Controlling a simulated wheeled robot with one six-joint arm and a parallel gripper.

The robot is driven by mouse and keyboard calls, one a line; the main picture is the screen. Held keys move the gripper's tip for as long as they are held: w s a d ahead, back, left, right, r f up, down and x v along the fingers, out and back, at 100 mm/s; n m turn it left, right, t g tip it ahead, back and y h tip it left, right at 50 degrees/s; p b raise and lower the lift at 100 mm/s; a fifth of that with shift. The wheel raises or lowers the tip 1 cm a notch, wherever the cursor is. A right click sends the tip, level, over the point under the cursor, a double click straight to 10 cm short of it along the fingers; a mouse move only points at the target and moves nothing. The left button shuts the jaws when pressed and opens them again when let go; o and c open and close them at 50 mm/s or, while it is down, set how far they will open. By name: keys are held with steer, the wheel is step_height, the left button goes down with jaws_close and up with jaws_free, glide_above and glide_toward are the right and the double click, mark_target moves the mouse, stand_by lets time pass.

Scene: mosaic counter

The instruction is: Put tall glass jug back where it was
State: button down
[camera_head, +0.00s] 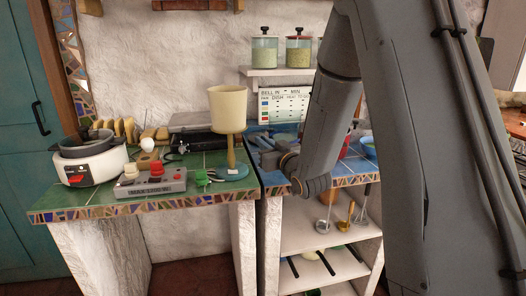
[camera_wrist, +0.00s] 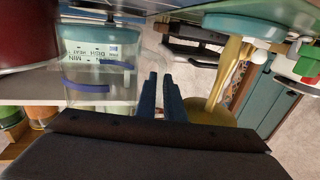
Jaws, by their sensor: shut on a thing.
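The tall glass jug (camera_wrist: 98,78) is clear with blue bands. It stands left of my gripper's fingers in the wrist view, which is upside down, and the white sign shows through it. My gripper (camera_wrist: 161,90) has its two dark fingers close together at the jug's handle side, shut on the jug. Its exact grip on the handle is hard to make out. In the head view my gripper (camera_head: 264,143) is low over the blue-tiled counter (camera_head: 345,181), and I cannot make out the jug there. I cannot tell whether the jug touches the counter.
A lamp with a cream shade (camera_head: 228,108) stands close left of my gripper. A grey console (camera_head: 150,188) and white cooker (camera_head: 92,168) are on the green counter (camera_head: 205,160). A dark red vessel (camera_wrist: 28,35) is beside the jug. Lidded jars (camera_head: 264,50) stand on the wall shelf.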

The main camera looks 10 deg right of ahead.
steer(key=shift+a+f, duration=0.1)
steer(key=shift+f, duration=1.3)
steer(key=c, duration=1.9)
jaws_free()
steer(key=shift+f, duration=0.15)
steer(key=shift+o, duration=0.2)
steer(key=shift+s, duration=0.15)
steer(key=b+v, duration=0.1)
steer(key=v, duration=1)
steer(key=shift+s, duration=0.4)
